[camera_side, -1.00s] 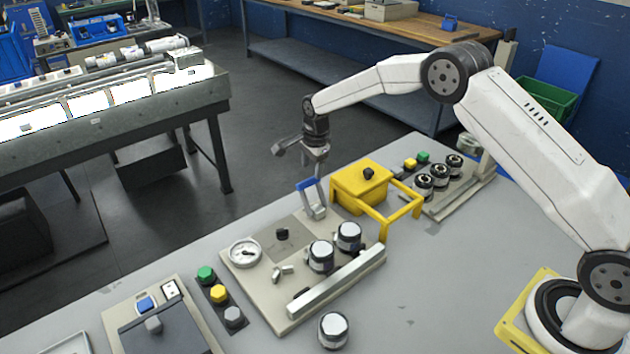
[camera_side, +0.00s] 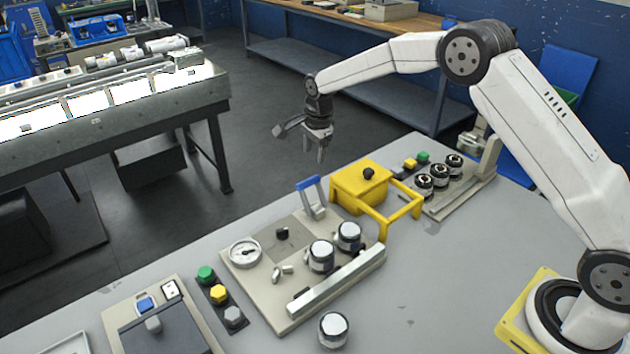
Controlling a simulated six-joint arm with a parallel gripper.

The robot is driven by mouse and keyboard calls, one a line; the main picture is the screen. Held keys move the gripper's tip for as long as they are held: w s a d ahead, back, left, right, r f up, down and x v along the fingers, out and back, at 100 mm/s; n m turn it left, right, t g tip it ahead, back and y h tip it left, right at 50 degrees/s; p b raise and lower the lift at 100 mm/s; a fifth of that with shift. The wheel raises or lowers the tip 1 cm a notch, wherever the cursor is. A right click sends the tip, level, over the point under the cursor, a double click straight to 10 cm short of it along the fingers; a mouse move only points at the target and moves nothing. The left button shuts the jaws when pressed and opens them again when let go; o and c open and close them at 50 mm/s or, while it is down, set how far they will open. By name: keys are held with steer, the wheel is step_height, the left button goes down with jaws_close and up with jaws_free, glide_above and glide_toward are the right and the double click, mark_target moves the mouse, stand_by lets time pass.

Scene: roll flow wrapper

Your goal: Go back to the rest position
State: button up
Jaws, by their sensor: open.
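My gripper (camera_side: 314,152) hangs in the air, fingers pointing down, above and behind the panel plate. It is open and empty. Below it, apart from it, a lever with a blue handle (camera_side: 308,183) stands upright at the back edge of the beige panel plate (camera_side: 262,285). To the right of the lever is a yellow box (camera_side: 360,186) with a black knob on top and a yellow guard frame (camera_side: 402,215). The gap between the fingers is small in the picture.
The beige plate carries a dial gauge (camera_side: 245,253), silver-capped knobs (camera_side: 320,256) and a metal bar (camera_side: 337,281). Green, yellow and grey buttons (camera_side: 219,294) stand left of it. More dark knobs (camera_side: 439,174) are at the back right. The right part of the grey table (camera_side: 440,290) is mostly clear.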

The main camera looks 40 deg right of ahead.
steer(key=s+r+n+t, duration=0.1)
steer(key=s+r+n, duration=0.1)
steer(key=s+n, duration=1.5)
steer(key=s, duration=1.5)
steer(key=shift+n, duration=0.4)
steer(key=shift+w+r, duration=0.1)
stand_by(1.5)
steer(key=shift+w, duration=0.15)
steer(key=c, duration=0.8)
steer(key=shift+w+r, duration=0.1)
steer(key=shift+w, duration=0.15)
jaws_close()
steer(key=w+a+f, duration=0.1)
steer(key=w+f, duration=0.1)
steer(key=w, duration=3.3)
steer(key=shift+a+f, duration=0.2)
steer(key=shift+f, duration=0.2)
